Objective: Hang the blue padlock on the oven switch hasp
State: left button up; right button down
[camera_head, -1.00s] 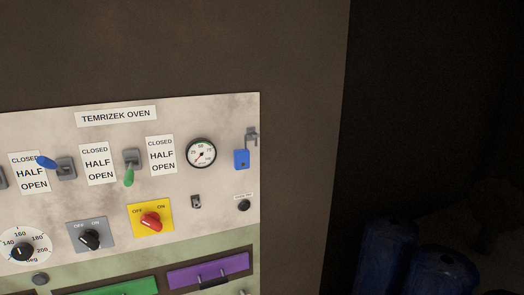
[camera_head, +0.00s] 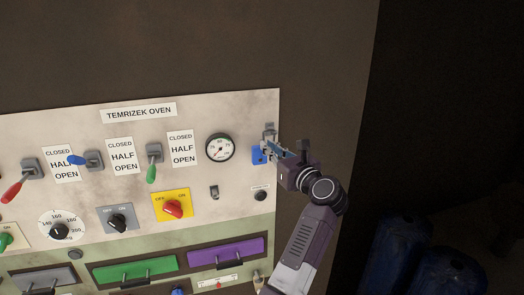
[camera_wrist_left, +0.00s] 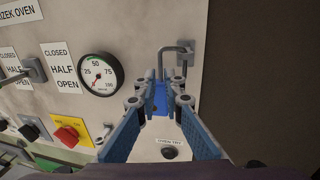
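The blue padlock (camera_head: 257,156) hangs from a grey hook (camera_head: 270,131) at the right edge of the oven panel. It also shows in the left wrist view (camera_wrist_left: 161,99), below the hook. My left gripper (camera_head: 272,150) is at the padlock, its fingers pointing at the panel. In the left wrist view the fingers (camera_wrist_left: 161,92) stand apart on either side of the padlock; a firm grip does not show. A small dark metal fitting (camera_head: 214,192), possibly the hasp, sits right of the red switch (camera_head: 173,208) on its yellow plate. My right gripper is out of view.
A round gauge (camera_head: 220,148) is left of the padlock, and a black knob (camera_head: 261,195) is below it. Several levers, including a green one (camera_head: 152,172), stick out from the panel. Blue barrels (camera_head: 402,250) stand at the lower right.

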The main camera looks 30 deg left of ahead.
pick_arm(q)
jog(key=p+x, duration=0.1)
jog(key=x, duration=0.3)
jog(key=shift+d+r+p, duration=0.1)
jog(key=shift+r+p, duration=0.05)
jog(key=shift+p, duration=0.2)
jog(key=shift+w+a+f, duration=0.15)
jog(key=shift+a+f, duration=0.05)
jog(key=shift+a, duration=0.1)
jog(key=shift+d, duration=0.1)
grip_shut()
jog(key=shift+r, duration=0.1)
jog(key=shift+r, duration=0.15)
